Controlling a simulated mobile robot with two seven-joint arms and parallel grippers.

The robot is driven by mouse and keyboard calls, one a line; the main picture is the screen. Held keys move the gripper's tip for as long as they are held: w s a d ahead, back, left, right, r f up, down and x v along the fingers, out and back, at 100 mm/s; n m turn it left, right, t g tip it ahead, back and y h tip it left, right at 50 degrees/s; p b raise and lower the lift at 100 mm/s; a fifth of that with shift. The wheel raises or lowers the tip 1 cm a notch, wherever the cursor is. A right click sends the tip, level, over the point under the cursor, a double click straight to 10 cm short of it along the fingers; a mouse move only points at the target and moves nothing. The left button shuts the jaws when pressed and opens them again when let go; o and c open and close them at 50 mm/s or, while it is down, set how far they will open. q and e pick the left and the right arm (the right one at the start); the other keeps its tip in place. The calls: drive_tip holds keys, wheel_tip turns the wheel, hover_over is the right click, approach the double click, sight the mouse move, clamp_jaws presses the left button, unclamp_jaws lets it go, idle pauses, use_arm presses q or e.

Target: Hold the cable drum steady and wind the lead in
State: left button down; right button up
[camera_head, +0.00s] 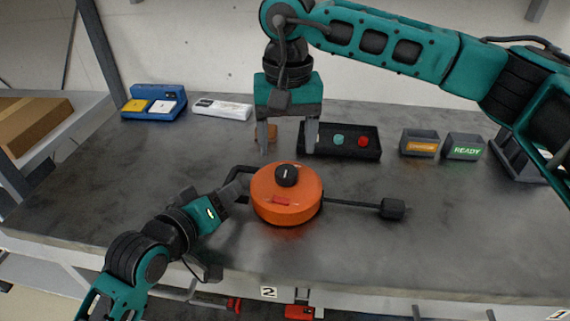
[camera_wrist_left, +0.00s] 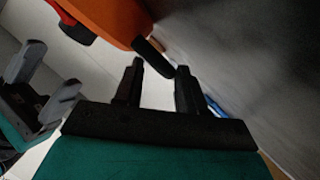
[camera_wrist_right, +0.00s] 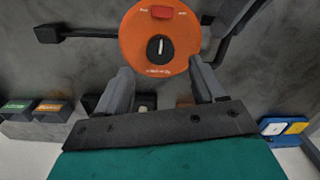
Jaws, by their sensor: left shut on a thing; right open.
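The orange cable drum (camera_head: 272,205) lies flat on the grey table, with a black knob (camera_head: 287,175) on top and a red piece on its face. A black lead runs right from it to a dark plug block (camera_head: 393,209). My left gripper (camera_head: 238,185) is shut on the black handle (camera_head: 243,171) at the drum's left side; its fingers show around the handle in the left wrist view (camera_wrist_left: 155,75). My right gripper (camera_head: 288,138) is open and empty, above and behind the drum, fingers pointing down. In the right wrist view the drum (camera_wrist_right: 160,62) and knob show just beyond its fingers.
The table's front right is clear.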

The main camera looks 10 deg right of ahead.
sight(286, 170)
use_arm(q)
drive_tip(key=shift+s+f, duration=0.1)
drive_tip(key=shift+f, duration=0.3)
use_arm(e)
wheel_tip(286, 170, down, 6)
drive_tip(key=shift+c, duration=0.3)
